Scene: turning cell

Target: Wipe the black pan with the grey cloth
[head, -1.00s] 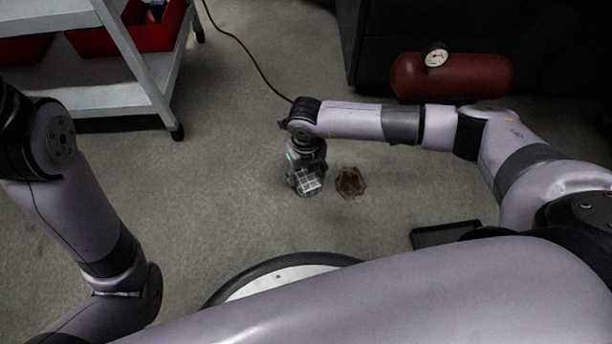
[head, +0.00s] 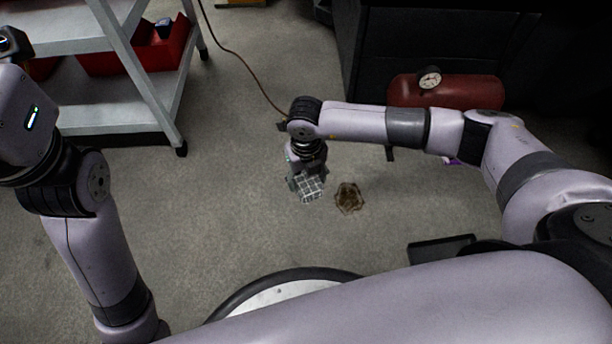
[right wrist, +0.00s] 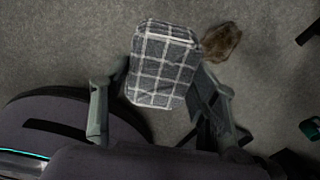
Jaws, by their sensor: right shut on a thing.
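The grey cloth (head: 312,189), checked with white lines, is held in my right gripper (head: 305,178) above the floor. In the right wrist view the cloth (right wrist: 162,64) is folded into a pad between the two fingers of my right gripper (right wrist: 160,92). The black pan (head: 441,248) is a dark, flat, shallow shape on the floor at the lower right of the head view, partly hidden by my arm. The cloth is well to the left of the pan and apart from it. My left arm is at the left of the head view, but its gripper does not show.
A crumpled brown thing (head: 349,197) lies on the floor just right of the cloth. A red tank (head: 465,91) with a gauge stands by a dark cabinet. A grey shelf cart (head: 115,118) with red bins is at the upper left. A cable (head: 243,51) crosses the floor.

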